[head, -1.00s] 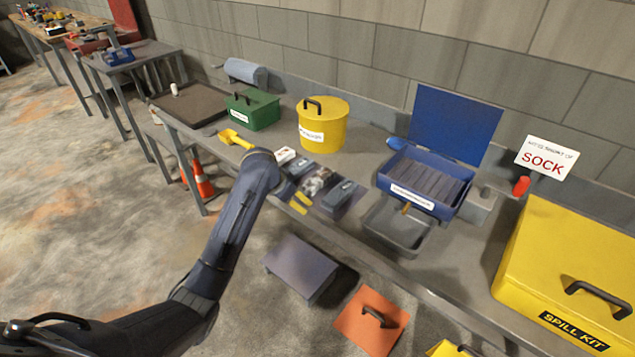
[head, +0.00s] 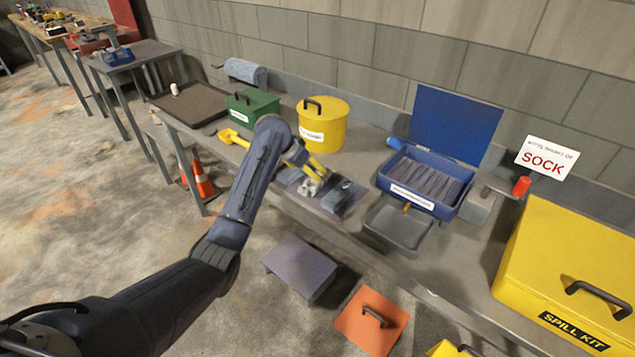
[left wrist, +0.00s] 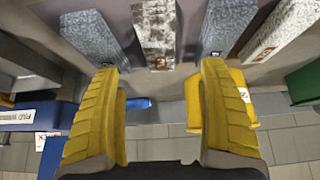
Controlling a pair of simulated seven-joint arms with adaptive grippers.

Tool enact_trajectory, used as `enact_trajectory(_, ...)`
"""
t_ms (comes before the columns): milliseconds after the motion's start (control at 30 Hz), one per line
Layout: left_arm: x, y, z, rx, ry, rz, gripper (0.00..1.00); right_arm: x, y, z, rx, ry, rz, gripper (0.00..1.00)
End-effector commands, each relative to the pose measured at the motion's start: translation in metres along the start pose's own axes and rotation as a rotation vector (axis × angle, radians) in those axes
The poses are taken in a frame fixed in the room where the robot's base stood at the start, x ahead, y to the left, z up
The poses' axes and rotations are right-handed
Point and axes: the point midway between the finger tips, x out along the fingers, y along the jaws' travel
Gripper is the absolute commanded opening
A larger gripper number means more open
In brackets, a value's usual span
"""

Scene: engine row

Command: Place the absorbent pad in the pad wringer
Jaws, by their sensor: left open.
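My left gripper (head: 313,172) is open and empty, just over a row of small blocks on a dark mat. A mottled white-grey block (head: 310,188) lies below the fingers; it shows between them, beyond the tips, in the left wrist view (left wrist: 155,35). Blue-grey blocks flank it, one to its right (head: 341,196) and one to its left (head: 289,178). I cannot tell for certain which is the absorbent pad. My right gripper is not in view.
A grey tray (head: 398,232) sits in front of the wringer. A yellow bucket (head: 322,128) and green box (head: 253,110) stand behind the blocks. A yellow spill kit case (head: 570,270) fills the bench's right end. A yellow scoop (head: 233,138) lies left of the blocks.

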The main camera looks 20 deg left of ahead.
Motion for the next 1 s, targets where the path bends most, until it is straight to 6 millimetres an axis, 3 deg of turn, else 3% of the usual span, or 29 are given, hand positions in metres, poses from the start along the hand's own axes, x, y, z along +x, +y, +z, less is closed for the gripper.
enact_trajectory(200,0.031,0.000,0.000,0.000,-0.002,0.001,0.76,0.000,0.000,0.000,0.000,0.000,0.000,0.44)
enact_trajectory(567,0.050,0.001,0.000,0.000,-0.001,0.001,0.76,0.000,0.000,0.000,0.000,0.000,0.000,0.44)
enact_trajectory(1000,0.093,0.002,-0.001,0.000,0.000,0.001,0.76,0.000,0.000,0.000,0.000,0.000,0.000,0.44)
